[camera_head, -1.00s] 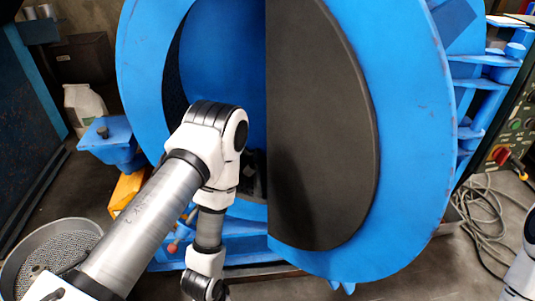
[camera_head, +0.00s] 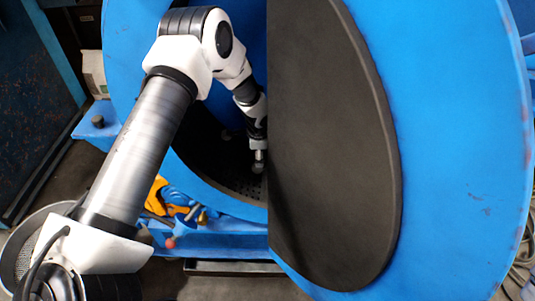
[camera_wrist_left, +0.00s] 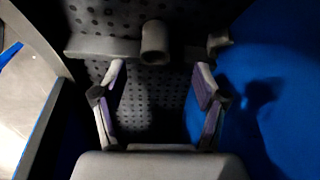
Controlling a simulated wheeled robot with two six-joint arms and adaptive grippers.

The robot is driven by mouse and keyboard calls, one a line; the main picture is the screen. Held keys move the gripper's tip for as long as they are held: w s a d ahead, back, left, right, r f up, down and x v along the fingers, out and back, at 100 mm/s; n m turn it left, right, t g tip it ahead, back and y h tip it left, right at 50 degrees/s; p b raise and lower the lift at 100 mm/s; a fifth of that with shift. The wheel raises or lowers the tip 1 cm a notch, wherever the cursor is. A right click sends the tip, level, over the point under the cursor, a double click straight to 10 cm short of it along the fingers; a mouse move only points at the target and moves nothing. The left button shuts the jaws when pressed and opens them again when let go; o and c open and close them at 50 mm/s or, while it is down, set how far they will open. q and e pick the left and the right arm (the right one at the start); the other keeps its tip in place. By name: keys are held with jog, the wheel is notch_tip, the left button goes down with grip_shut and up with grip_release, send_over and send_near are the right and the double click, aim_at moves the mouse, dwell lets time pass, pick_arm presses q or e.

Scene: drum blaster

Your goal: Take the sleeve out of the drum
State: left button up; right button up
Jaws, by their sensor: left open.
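The blue drum (camera_head: 450,120) fills the right and middle of the head view, with a dark panel (camera_head: 335,150) over half its mouth. My left arm reaches in through the open half. In the left wrist view my left gripper (camera_wrist_left: 160,75) is open and empty, its two fingers spread apart. A short grey hollow cylinder, seemingly the sleeve (camera_wrist_left: 154,42), lies just beyond the fingertips, roughly centred between them. Other grey pieces (camera_wrist_left: 100,47) lie beside it on the perforated drum floor (camera_wrist_left: 150,95). In the head view the fingers are too small to make out. My right gripper is out of view.
The drum's blue inner wall (camera_wrist_left: 275,90) is close on the right of the left gripper. The drum's rim (camera_wrist_left: 40,35) is on the left. A round perforated metal basket (camera_head: 25,235) stands at the lower left, partly behind my arm.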

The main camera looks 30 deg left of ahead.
aim_at(260, 173)
pick_arm(q)
jog(key=shift+w+f, duration=0.1)
jog(key=shift+f, duration=0.7)
jog(key=b+x, duration=0.2)
jog(key=x, duration=0.3)
jog(key=shift+f, duration=0.2)
jog(key=shift+r, duration=0.1)
jog(key=shift+c, duration=1.3)
grip_shut()
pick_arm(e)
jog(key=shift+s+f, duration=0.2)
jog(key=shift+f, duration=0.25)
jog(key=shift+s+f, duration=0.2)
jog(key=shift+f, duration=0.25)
